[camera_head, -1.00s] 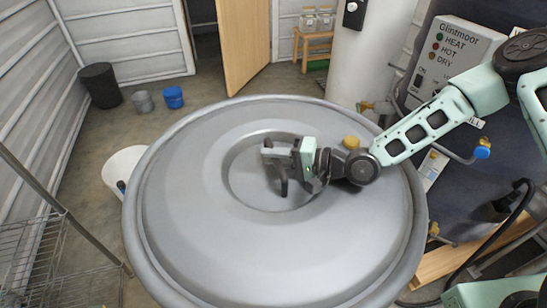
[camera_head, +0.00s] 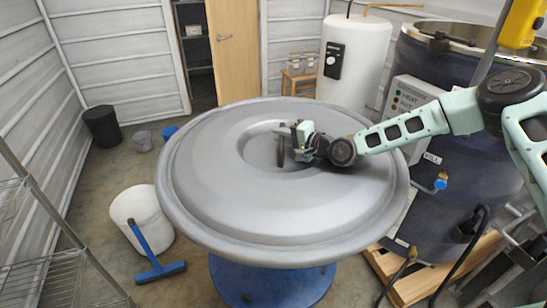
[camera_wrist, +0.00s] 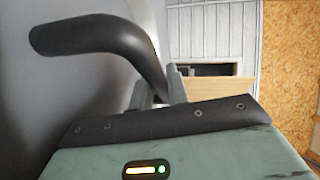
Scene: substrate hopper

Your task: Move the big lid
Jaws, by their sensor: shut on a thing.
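The big lid (camera_head: 215,195) is a wide grey disc with a recessed centre, in the middle of the head view. Its dark curved handle (camera_head: 281,152) stands in the recess and fills the upper left of the wrist view (camera_wrist: 90,38). My gripper (camera_head: 286,131) reaches in from the right and is shut on the handle. In the wrist view the fingers (camera_wrist: 160,88) close around the handle's lower bend. The lid is roughly level above a blue round base (camera_head: 270,285). Whether it touches the base is hidden.
A dark blue hopper (camera_head: 455,175) with an open top stands at right, beside a white tank (camera_head: 352,62). A white bucket (camera_head: 140,213) and a blue-handled tool (camera_head: 150,250) are at left, near a wire rack (camera_head: 45,280).

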